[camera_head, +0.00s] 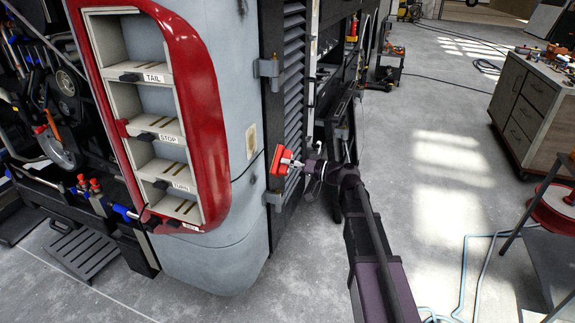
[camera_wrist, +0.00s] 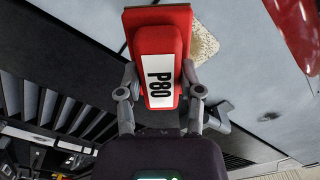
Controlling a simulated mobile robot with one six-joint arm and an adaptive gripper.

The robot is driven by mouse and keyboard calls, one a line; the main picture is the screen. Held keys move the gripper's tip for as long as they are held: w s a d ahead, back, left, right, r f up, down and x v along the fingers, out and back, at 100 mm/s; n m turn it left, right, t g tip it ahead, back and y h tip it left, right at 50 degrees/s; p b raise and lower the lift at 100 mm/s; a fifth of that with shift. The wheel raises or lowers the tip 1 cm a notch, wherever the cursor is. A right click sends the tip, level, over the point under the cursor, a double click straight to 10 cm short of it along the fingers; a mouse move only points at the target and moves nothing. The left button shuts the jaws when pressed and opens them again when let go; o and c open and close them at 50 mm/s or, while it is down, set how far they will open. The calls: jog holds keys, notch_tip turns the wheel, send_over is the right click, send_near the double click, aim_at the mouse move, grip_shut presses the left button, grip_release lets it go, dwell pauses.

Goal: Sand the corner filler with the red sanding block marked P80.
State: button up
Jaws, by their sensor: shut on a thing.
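My gripper (camera_head: 296,163) is shut on the red sanding block (camera_head: 281,160), held out in front of the coach's rear corner. In the wrist view the block (camera_wrist: 160,20) shows a white label reading P80, with the fingers of my gripper (camera_wrist: 160,95) on both sides of it. A beige, speckled filler patch (camera_wrist: 204,44) shows just beyond the block's right side, partly hidden by it. In the head view the filler (camera_head: 251,140) is a pale upright patch on the grey coach corner, left of the block. The block looks apart from the patch there; contact is unclear.
A red-framed lamp panel (camera_head: 213,110) with labelled slots is left of the filler. Black louvres (camera_head: 293,95) and hinges stand close behind the block. A drawer bench (camera_head: 530,108) and a blue hose (camera_head: 463,275) are at the right. Open floor (camera_head: 440,150) lies between.

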jog(key=shift+a, duration=0.1)
jog(key=shift+x, duration=2.95)
jog(key=shift+x, duration=1)
jog(key=shift+r+p, duration=1.8)
jog(key=shift+p, duration=0.05)
jog(key=shift+r+p, duration=1.85)
